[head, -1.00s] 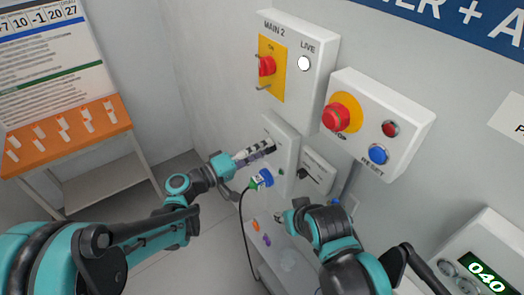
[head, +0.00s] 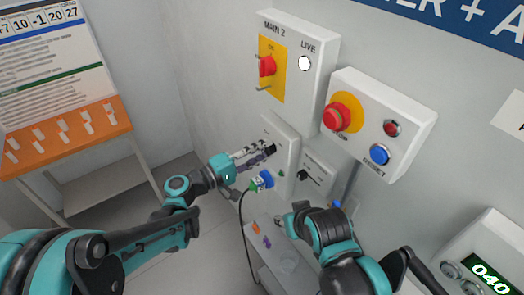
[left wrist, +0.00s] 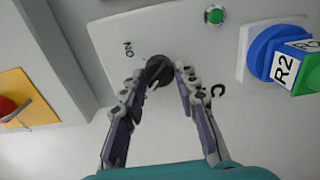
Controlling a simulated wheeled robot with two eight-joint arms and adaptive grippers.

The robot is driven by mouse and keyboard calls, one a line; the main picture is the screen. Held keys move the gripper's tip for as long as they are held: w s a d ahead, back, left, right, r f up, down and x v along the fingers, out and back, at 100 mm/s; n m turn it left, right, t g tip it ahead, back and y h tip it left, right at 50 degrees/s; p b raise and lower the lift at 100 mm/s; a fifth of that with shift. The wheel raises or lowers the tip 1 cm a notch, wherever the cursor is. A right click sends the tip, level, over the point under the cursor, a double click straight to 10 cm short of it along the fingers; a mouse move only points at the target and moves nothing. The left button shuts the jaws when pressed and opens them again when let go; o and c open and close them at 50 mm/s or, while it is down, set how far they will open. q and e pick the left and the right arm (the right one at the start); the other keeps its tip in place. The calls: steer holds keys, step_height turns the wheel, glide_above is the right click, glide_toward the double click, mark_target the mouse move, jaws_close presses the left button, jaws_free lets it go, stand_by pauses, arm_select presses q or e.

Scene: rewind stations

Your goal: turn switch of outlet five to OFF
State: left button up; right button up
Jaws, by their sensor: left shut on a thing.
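The switch is a round black knob (left wrist: 158,70) on a white panel (left wrist: 125,28), with "ON" printed beside it. A second label is partly hidden by a finger. My left gripper (left wrist: 160,82) is shut on the knob, one finger on each side; the knob's pointer direction is hard to read. In the head view my left gripper (head: 268,152) reaches the white panel (head: 286,140) from the left. The outlet's number is not readable. My right gripper (head: 283,219) is small at the lower middle, and its jaws cannot be made out.
A blue and green plug marked R2 (left wrist: 290,66) sits beside the switch, its black cable hanging down. A green lamp (left wrist: 215,16) is on the panel. The MAIN 2 box (head: 290,60) and the RESET box (head: 375,130) are above.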

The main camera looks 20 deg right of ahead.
arm_select(q)
steer(key=o, duration=1.2)
steer(key=shift+c, duration=0.2)
steer(key=v, duration=1.2)
